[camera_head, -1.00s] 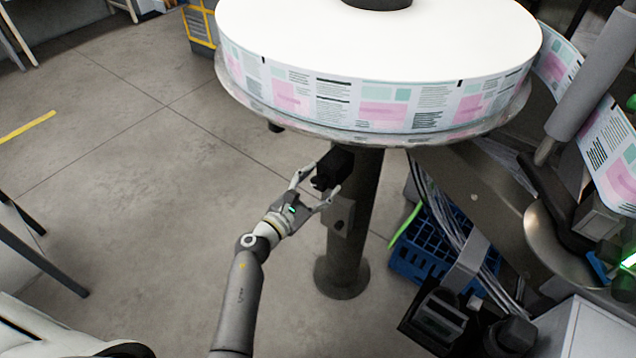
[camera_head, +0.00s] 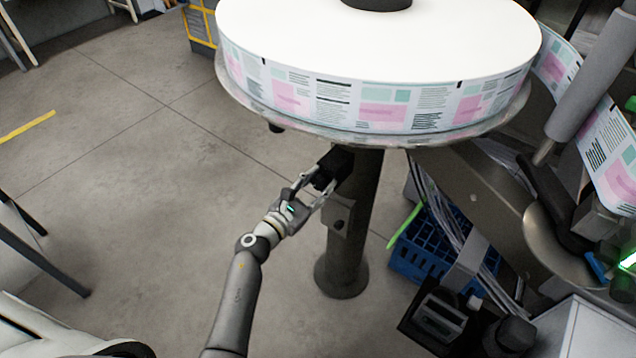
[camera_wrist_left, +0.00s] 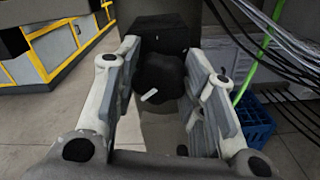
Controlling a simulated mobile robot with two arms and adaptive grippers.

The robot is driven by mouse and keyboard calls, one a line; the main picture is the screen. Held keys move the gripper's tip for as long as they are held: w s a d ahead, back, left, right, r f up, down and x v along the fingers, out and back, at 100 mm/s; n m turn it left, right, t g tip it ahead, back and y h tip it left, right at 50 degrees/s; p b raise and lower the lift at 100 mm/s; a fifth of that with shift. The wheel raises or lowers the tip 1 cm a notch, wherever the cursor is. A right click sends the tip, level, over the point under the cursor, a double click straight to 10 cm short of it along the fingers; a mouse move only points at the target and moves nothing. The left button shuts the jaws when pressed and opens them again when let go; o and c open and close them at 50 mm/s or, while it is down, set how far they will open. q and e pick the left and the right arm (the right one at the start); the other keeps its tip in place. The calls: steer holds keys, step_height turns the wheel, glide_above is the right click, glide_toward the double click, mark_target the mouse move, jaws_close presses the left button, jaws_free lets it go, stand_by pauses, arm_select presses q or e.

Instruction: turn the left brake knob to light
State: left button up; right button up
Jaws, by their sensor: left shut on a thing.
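The left brake knob (camera_wrist_left: 160,78) is a black lobed knob with a short white mark, on a black housing (camera_wrist_left: 160,38) on the reel stand's post. In the left wrist view the mark points to the lower left. My left gripper (camera_head: 318,187) is shut on the knob, with a finger on either side of it; it also fills the left wrist view (camera_wrist_left: 162,88). In the head view the fingers partly hide the knob. My right gripper is not in view.
A large label reel (camera_head: 375,85) lies on a round plate above the knob. The grey post (camera_head: 350,240) stands on the floor. A small grey box (camera_head: 339,217) sits just below the knob. A blue crate (camera_head: 420,255) and cables are to the right.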

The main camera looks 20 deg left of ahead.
arm_select(q)
steer(key=n+p, duration=0.1)
steer(key=n, duration=0.7)
steer(key=shift+a+n+p, duration=0.1)
steer(key=shift+n+p, duration=0.2)
steer(key=shift+n, duration=0.1)
steer(key=n, duration=0.3)
steer(key=shift+n+p, duration=0.3)
steer(key=n+p, duration=0.1)
steer(key=n, duration=0.3)
steer(key=shift+n, duration=0.3)
steer(key=n+p, duration=0.1)
steer(key=n, duration=0.3)
steer(key=shift+f+n, duration=0.1)
steer(key=shift+n, duration=0.2)
steer(key=n+p, duration=0.1)
steer(key=n, duration=0.8)
steer(key=shift+f+p, duration=0.1)
steer(key=shift+p, duration=0.3)
steer(key=shift+n+p, duration=0.3)
steer(key=shift+n, duration=1.5)
steer(key=shift+f, duration=0.1)
